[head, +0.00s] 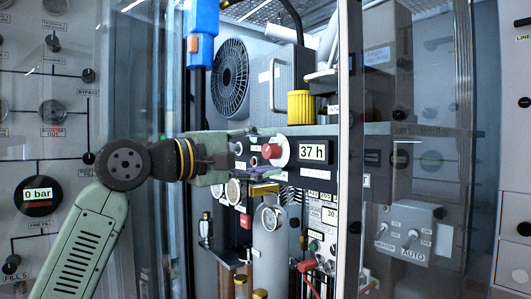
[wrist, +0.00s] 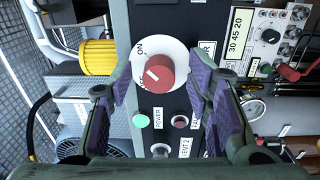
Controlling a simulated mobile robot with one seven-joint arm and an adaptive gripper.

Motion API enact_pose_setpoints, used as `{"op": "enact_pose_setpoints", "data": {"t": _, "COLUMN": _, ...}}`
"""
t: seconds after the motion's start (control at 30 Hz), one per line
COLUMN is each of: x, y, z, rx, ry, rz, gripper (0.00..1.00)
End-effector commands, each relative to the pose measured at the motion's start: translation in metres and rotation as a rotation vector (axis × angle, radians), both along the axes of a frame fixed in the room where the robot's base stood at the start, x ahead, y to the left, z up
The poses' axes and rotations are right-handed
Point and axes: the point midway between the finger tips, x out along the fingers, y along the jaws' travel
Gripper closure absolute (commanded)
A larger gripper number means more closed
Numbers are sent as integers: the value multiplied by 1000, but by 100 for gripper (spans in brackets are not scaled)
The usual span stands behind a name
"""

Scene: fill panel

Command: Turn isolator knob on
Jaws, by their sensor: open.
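The isolator knob is a red round knob (wrist: 159,72) on a white disc (wrist: 177,54) on the dark panel. It carries a short white mark on its face, set at a slant. The word ON is printed on the disc at the knob's upper left in the wrist view; a second label is partly hidden. In the head view the knob (head: 271,151) shows beside the "37 h" display. My gripper (wrist: 160,75) is open, its purple-padded fingers on either side of the knob with gaps to it. In the head view my gripper (head: 268,152) points right, at the panel front.
A green POWER light (wrist: 141,119) and a small dark red button (wrist: 180,121) sit below the knob in the wrist view. A yellow cylinder (head: 300,106) stands above the panel. A glass door edge (head: 350,150) stands to the right. A fan unit (head: 232,78) is behind.

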Motion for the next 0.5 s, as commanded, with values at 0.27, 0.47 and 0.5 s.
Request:
{"op": "enact_pose_setpoints", "data": {"t": 0.27, "x": -31, "y": 45, "z": -2, "rx": -2, "ry": 0, "rz": 4, "gripper": 54}}
{"op": "enact_pose_setpoints", "data": {"t": 0.47, "x": -54, "y": 75, "z": -3, "rx": -2, "ry": -1, "rz": 2, "gripper": 54}}
{"op": "enact_pose_setpoints", "data": {"t": 0.5, "x": -57, "y": 79, "z": -4, "rx": -1, "ry": 0, "rz": 2, "gripper": 54}}
